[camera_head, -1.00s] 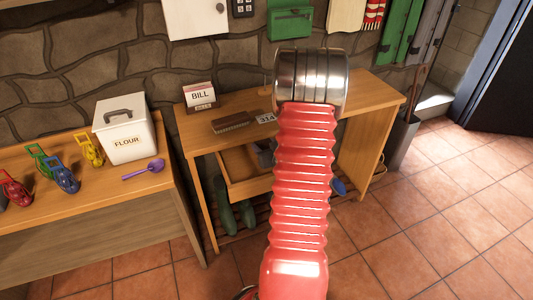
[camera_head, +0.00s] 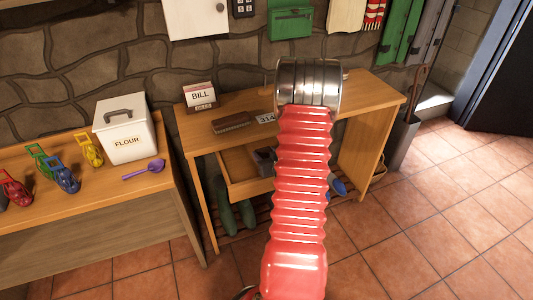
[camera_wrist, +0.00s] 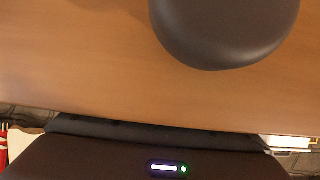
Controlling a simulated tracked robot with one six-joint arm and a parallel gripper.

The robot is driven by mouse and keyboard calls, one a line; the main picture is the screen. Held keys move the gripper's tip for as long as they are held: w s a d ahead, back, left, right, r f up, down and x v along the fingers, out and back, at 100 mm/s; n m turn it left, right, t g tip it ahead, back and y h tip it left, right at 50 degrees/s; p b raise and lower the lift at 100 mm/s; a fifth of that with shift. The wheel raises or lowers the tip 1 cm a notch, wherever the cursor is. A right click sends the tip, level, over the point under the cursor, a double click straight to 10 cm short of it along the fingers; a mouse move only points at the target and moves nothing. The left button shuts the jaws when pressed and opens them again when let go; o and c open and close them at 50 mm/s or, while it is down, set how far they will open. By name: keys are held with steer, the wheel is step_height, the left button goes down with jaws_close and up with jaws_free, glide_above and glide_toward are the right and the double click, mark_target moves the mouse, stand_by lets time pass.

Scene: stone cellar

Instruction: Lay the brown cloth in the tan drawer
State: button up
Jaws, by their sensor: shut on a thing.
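The tan drawer (camera_head: 236,166) is pulled open under the top of the far desk. A small dark grey item (camera_head: 264,158) shows in it, partly behind my red arm. I cannot pick out the brown cloth in either view. In the head view my gripper is hidden behind the metal cuff of my arm. In the wrist view a dark body with a small light, seemingly my gripper's (camera_wrist: 165,152), crosses the bottom. A smooth dark rounded shape (camera_wrist: 225,35) at the top is unclear. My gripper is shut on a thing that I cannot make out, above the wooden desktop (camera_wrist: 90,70).
The desktop bears a bill sign (camera_head: 201,96), a brown brush (camera_head: 231,122) and a number card (camera_head: 266,118). Green boots (camera_head: 224,207) stand below. The left table bears a flour tin (camera_head: 125,130), a purple scoop (camera_head: 145,169) and small toy-like items. Tiled floor is free at right.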

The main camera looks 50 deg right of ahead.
steer(key=shift+f, duration=0.65)
steer(key=o, duration=1)
steer(key=shift+s+a+f, duration=0.1)
steer(key=shift+s+f, duration=0.05)
steer(key=shift+o, duration=0.2)
steer(key=shift+r, duration=0.45)
steer(key=v, duration=1.2)
steer(key=shift+r, duration=0.3)
